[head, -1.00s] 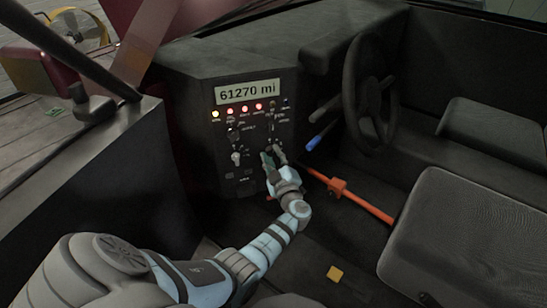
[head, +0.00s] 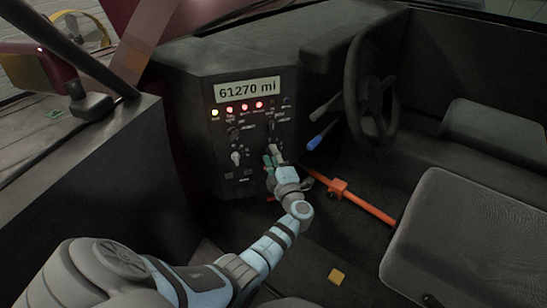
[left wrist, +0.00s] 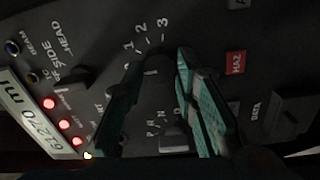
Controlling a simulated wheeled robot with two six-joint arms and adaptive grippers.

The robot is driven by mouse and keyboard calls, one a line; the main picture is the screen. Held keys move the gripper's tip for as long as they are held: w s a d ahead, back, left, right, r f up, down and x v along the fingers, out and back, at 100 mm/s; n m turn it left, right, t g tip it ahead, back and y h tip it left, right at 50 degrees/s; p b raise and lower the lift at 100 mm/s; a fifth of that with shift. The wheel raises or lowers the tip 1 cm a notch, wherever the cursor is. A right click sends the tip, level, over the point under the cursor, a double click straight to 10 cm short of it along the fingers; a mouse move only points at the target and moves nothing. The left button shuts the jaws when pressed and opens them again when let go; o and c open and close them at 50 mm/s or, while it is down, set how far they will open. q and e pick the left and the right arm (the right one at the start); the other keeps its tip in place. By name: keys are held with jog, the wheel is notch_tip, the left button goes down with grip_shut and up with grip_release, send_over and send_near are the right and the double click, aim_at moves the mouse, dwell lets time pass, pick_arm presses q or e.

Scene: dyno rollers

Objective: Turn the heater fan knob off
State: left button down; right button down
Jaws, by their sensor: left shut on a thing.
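The heater fan knob (left wrist: 152,72) is a dark knob on the black dash panel, beside the numbers 1, 2 and 3 in the left wrist view. A short pale mark shows on it; the setting it points to is hard to read. My left gripper (left wrist: 160,108) has its two green fingers either side of the knob and is shut on it. The fingers cover much of the knob. In the head view, my left gripper (head: 272,157) is at the panel's right side and hides the knob. My right gripper is in neither view.
A selector knob marked P R N D (left wrist: 174,138), a headlight knob (left wrist: 75,82) and a red HAZ button (left wrist: 236,63) surround the fan knob. A steering wheel (head: 371,90) and an orange lever (head: 365,205) are to the right, near a seat (head: 465,235).

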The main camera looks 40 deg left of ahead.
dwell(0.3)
pick_arm(q)
jog(key=c, duration=1.3)
grip_release()
jog(key=v, duration=0.7)
jog(key=shift+s+d, duration=0.1)
jog(key=shift+d, duration=0.1)
